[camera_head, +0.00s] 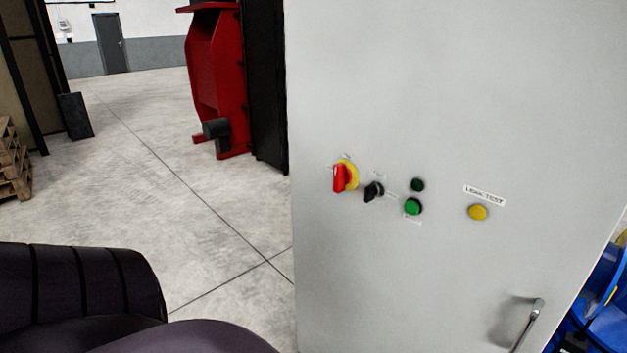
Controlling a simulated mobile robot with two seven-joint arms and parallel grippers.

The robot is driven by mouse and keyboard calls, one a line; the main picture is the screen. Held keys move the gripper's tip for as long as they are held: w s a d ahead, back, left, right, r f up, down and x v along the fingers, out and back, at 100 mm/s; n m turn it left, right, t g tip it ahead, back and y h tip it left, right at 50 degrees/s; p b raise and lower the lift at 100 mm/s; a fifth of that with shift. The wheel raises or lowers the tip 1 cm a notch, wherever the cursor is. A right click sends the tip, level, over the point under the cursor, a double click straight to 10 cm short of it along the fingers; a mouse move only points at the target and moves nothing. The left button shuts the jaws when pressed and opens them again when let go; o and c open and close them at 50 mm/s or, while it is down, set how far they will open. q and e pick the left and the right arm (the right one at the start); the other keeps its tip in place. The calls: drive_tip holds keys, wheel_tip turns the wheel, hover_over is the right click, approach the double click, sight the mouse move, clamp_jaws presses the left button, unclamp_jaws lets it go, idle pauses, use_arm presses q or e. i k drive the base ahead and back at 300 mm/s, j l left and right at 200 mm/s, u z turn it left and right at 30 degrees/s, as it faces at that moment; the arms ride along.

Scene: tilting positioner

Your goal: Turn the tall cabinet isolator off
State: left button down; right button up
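The tall cabinet (450,90) is light grey and fills the right half of the head view. Its isolator (340,178) is a red handle on a round yellow plate, at the left of a row of controls on the cabinet face. The red handle stands roughly upright, with a slight tilt. Small labels near it are too small to read. Nothing touches the isolator. Neither gripper shows; dark rounded parts of my own body fill the lower left.
Right of the isolator are a black selector (374,192), a dark button (418,185), a green button (413,206) and a yellow button (478,212) labelled LEAK TEST. A metal door handle (528,325) sticks out lower right. Open floor (150,170) lies left, before a red machine (216,75).

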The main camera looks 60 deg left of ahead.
sight(342, 175)
drive_tip(key=u, duration=1.35)
